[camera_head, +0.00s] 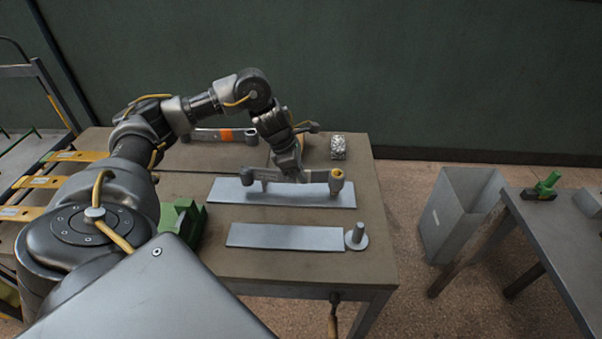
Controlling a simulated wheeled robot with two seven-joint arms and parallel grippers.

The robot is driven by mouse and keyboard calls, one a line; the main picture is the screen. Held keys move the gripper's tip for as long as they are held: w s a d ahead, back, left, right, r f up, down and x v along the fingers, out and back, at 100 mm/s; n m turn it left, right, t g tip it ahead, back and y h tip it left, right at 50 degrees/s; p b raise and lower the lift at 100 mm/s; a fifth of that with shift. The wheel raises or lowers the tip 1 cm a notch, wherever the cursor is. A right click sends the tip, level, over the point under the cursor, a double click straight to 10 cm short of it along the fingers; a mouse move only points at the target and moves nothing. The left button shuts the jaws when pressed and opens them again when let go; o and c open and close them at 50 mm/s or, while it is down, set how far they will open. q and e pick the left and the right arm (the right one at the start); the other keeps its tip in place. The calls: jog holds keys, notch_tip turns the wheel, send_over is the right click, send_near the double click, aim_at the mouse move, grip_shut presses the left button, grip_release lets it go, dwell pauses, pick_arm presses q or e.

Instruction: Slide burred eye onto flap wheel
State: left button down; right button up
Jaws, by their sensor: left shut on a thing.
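My left gripper (290,176) reaches down over the table and is shut on a grey metal bar (268,174). The bar lies roughly level above a pale metal plate (230,191), with a rounded eye at each end. Its right eye (336,175) shows a tan, round part inside, and a tan bit shows below it. I cannot tell whether this is the flap wheel with the eye around it or part of the bar. Any burr is too small to see. My right gripper is not in view.
A second plate (285,236) and a grey peg on a round base (357,237) are in front. A green block (184,222) is left. A grey bin (437,222) stands right of the table.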

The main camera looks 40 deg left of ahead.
pick_arm(q)
jog(key=shift+w+f+b, duration=0.1)
jog(key=shift+f+b, duration=1.05)
jog(key=shift+f, duration=0.15)
jog(key=c, duration=1.5)
grip_release()
jog(key=shift+f, duration=0.15)
jog(key=shift+s+a+r, duration=0.2)
jog(key=shift+r, duration=0.3)
jog(key=p+v, duration=0.1)
jog(key=v, duration=0.9)
jog(key=shift+d+p, duration=0.1)
jog(key=shift+p, duration=0.25)
